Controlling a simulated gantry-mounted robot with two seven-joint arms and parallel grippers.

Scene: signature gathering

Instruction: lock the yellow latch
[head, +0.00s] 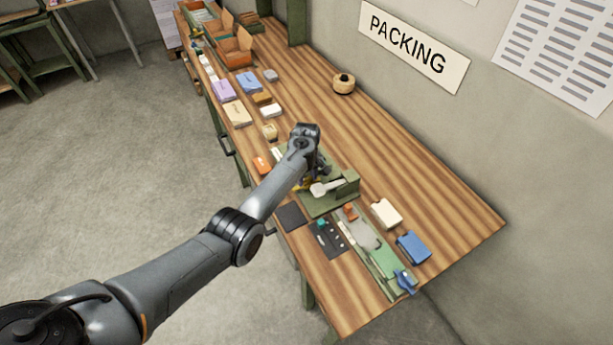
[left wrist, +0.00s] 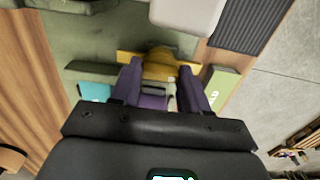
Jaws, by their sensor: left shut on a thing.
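The yellow latch (left wrist: 160,62) is in the upper middle of the left wrist view, mounted on a green fixture (left wrist: 75,40). My left gripper (left wrist: 160,86) has its two purple fingers at either side of the latch's near end and is shut on it. In the head view the left gripper (head: 317,170) is at the green fixture (head: 345,193), mostly hidden by my wrist. Only a small yellow patch (head: 304,184) of the latch shows there. I cannot tell the latch's exact angle. My right gripper is not in view.
A pale grey lever-like part (head: 326,187) lies on the fixture close to the gripper. A green tray (head: 385,265) with a blue clamp (head: 405,281) stands nearer the front. Cream (head: 386,213) and blue (head: 413,246) blocks lie beside it. The table's right side is clear.

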